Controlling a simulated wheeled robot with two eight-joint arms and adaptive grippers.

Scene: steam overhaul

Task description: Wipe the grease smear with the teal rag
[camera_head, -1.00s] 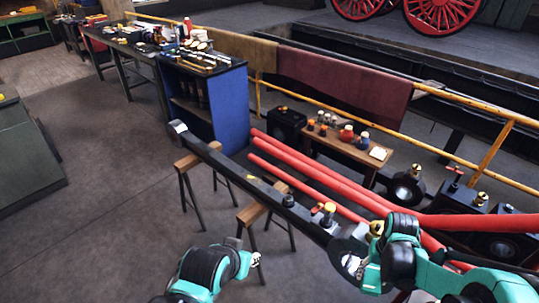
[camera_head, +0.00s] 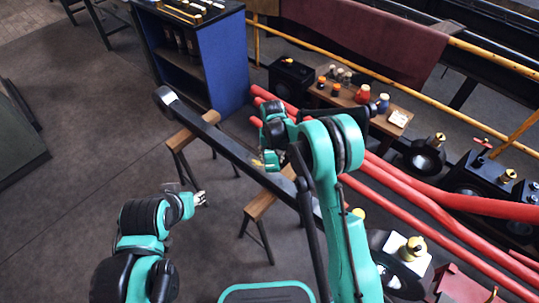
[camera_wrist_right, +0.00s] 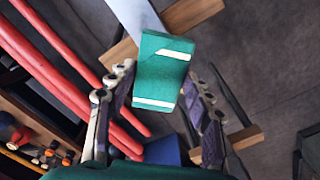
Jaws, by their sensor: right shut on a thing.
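The teal rag (camera_wrist_right: 163,72) is a folded pad with white stripes, held between the fingers of my right gripper (camera_wrist_right: 155,110) in the right wrist view. In the head view my right gripper (camera_head: 264,162) is over the long dark rod (camera_head: 232,152), its fingers small and partly hidden by my arm. The rod lies across two wooden trestles, and its pale face (camera_wrist_right: 138,18) runs behind the rag in the wrist view. I cannot tell whether the rag touches it. I cannot make out the grease smear. My left gripper (camera_head: 201,198) is empty-looking above the floor, left of the rod.
Trestles (camera_head: 190,130) (camera_head: 262,203) carry the rod. Red pipes (camera_head: 440,215) run along its right side. A blue cabinet (camera_head: 222,70) stands behind, and a low bench (camera_head: 350,100) with jars stands beyond the pipes. Floor on the left is clear.

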